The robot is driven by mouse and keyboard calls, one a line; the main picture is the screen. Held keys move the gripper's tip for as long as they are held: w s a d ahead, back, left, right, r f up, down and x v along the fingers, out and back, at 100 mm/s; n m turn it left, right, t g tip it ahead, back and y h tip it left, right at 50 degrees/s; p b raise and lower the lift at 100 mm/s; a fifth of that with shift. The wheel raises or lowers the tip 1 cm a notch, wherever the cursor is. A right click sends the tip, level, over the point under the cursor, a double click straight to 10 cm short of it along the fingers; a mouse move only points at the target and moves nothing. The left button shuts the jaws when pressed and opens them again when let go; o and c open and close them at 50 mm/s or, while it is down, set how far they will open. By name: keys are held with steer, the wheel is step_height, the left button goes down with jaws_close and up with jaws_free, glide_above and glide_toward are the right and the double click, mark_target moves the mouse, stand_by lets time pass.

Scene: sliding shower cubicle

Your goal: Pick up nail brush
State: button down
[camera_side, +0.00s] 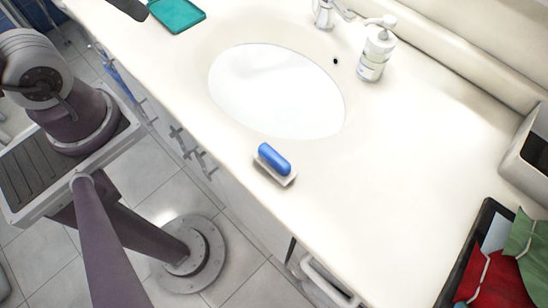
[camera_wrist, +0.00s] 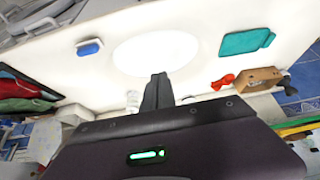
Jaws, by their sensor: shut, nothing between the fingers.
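The nail brush (camera_side: 273,160) is blue on top with a white base. It lies on the cream counter between the sink and the counter's front edge in the side view. In the wrist view the nail brush (camera_wrist: 89,48) shows at the upper left. My gripper (camera_wrist: 159,78) is at the middle of the wrist view, its dark fingers shut with nothing between them. It is apart from the nail brush, which lies up and to the left of it in that view. The fingers cannot be made out surely in the side view.
A white sink (camera_side: 275,92) is beside the brush, with a soap bottle (camera_side: 376,50) and a tap (camera_side: 325,12) behind. A teal tray (camera_side: 177,14) lies at the upper left. A dark tray (camera_side: 449,283) with red and green cloths stands at the lower right. Counter around the brush is clear.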

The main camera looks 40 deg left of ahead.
stand_by(0.4)
steer(key=c, duration=1)
jaws_free()
steer(key=shift+o, duration=0.2)
steer(key=m+g, duration=0.6)
steer(key=m, duration=1.2)
glide_above(275, 156)
steer(key=f, duration=1.6)
steer(key=shift+w+d, duration=0.2)
steer(key=shift+d, duration=0.1)
steer(key=f, duration=0.7)
steer(key=shift+s+a+f, duration=0.2)
steer(key=shift+s+a, duration=0.05)
steer(key=shift+a, duration=0.05)
